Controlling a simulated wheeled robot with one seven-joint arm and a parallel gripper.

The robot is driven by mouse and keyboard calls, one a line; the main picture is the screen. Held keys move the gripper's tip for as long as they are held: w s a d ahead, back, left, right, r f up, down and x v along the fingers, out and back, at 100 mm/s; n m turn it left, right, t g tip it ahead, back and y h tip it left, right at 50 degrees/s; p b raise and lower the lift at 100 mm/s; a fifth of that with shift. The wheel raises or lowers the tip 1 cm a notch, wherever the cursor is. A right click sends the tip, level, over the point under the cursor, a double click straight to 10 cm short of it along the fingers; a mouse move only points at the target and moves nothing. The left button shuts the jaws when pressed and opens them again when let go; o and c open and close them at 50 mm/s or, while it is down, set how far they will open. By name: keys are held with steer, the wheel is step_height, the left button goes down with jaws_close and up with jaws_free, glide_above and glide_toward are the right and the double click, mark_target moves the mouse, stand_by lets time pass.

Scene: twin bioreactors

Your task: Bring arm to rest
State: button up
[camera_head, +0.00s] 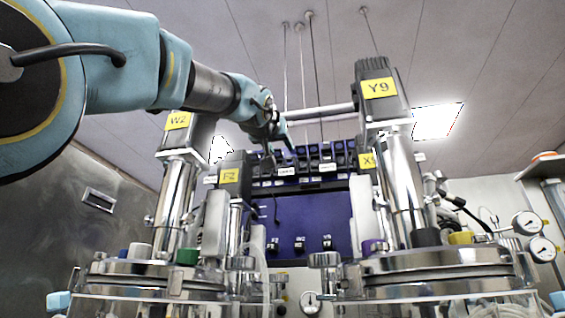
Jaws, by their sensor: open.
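My arm reaches in from the upper left, and its end points toward the middle of the picture. My gripper (280,160) is open, small and dark, in front of the row of dark modules on the blue unit. No object shows between its fingers. It appears above and between the twin bioreactors, to the right of the motor labelled W2 (178,121) and left of the motor labelled Y9 (379,90). I cannot tell how far it is from the modules behind it.
The left bioreactor (150,282) and right bioreactor (440,270) have steel lids with tubes and caps. A blue control panel (318,222) stands behind them. A horizontal bar (318,112) spans near the gripper. Pressure gauges (527,223) are at the right. The space overhead is mostly clear.

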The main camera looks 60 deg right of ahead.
steer(key=shift+s+a+f, duration=0.15)
steer(key=shift+a, duration=0.35)
